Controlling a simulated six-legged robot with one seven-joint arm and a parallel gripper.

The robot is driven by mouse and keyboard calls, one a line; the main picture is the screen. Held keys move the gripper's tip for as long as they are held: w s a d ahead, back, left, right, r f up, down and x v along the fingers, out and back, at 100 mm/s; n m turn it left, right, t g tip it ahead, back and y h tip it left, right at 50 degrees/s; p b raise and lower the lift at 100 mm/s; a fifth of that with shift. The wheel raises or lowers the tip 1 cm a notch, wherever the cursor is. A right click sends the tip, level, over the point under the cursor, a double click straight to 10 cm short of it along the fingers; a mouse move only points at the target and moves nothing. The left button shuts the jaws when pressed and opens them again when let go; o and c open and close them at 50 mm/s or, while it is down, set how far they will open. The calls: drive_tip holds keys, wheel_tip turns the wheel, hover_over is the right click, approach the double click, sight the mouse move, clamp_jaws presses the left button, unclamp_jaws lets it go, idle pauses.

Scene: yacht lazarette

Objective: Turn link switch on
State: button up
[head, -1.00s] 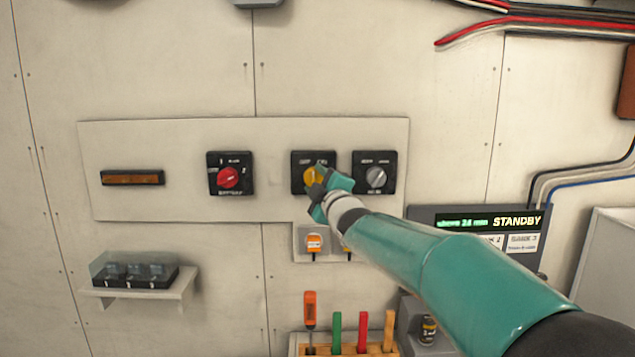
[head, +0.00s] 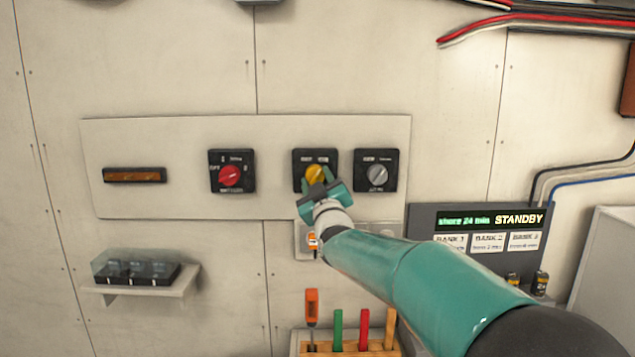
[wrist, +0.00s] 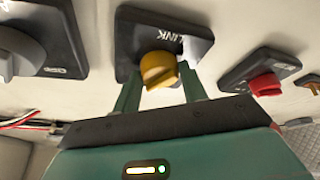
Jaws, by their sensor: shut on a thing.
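The link switch is a black square plate (head: 301,160) with a yellow knob (head: 315,171), mounted on the pale wall panel. The wrist view shows the word LINK on its plate (wrist: 184,45), upside down, and the yellow knob (wrist: 158,70) below it. My gripper (head: 318,180) reaches the knob from below. In the wrist view, its two green fingers (wrist: 160,88) stand on either side of the knob, closed on it. The fingers and hand hide the knob's lower part in the head view, so its exact angle is hard to read.
A red-knob switch (head: 230,176) is to the left and a grey-knob switch (head: 377,175) close to the right. A display reading STANDBY (head: 478,219) is behind my arm. Below are an orange plug (head: 313,243), a tool rack (head: 345,349) and a shelf with a clear-covered block (head: 135,270).

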idle(0.3)
drive_tip(key=o, duration=1)
drive_tip(key=shift+s, duration=0.15)
drive_tip(key=v, duration=1.3)
drive_tip(key=shift+s+d+f, duration=0.1)
drive_tip(key=shift+s+f, duration=0.1)
drive_tip(key=s+d+f+m+g+h, duration=0.1)
drive_tip(key=s+d+f+m+g, duration=0.2)
drive_tip(key=s, duration=0.7)
drive_tip(key=s+d+f+m+g+h, duration=0.1)
drive_tip(key=s+d+f+m+g, duration=0.1)
drive_tip(key=s+d+f+g, duration=0.3)
drive_tip(key=s+d+f+m+g+h, duration=0.2)
drive_tip(key=s+f+g, duration=0.5)
drive_tip(key=s+f, duration=0.4)
drive_tip(key=shift+s+d+m+g, duration=0.15)
drive_tip(key=shift+s+d+m, duration=0.15)
drive_tip(key=shift+s, duration=0.6)
drive_tip(key=shift+s+d+m+g, duration=0.1)
drive_tip(key=shift+s+d+m, duration=0.2)
drive_tip(key=shift+s, duration=0.65)
drive_tip(key=shift+s+d+m+g, duration=0.2)
drive_tip(key=shift+s+d, duration=0.1)
drive_tip(key=shift+s, duration=0.6)
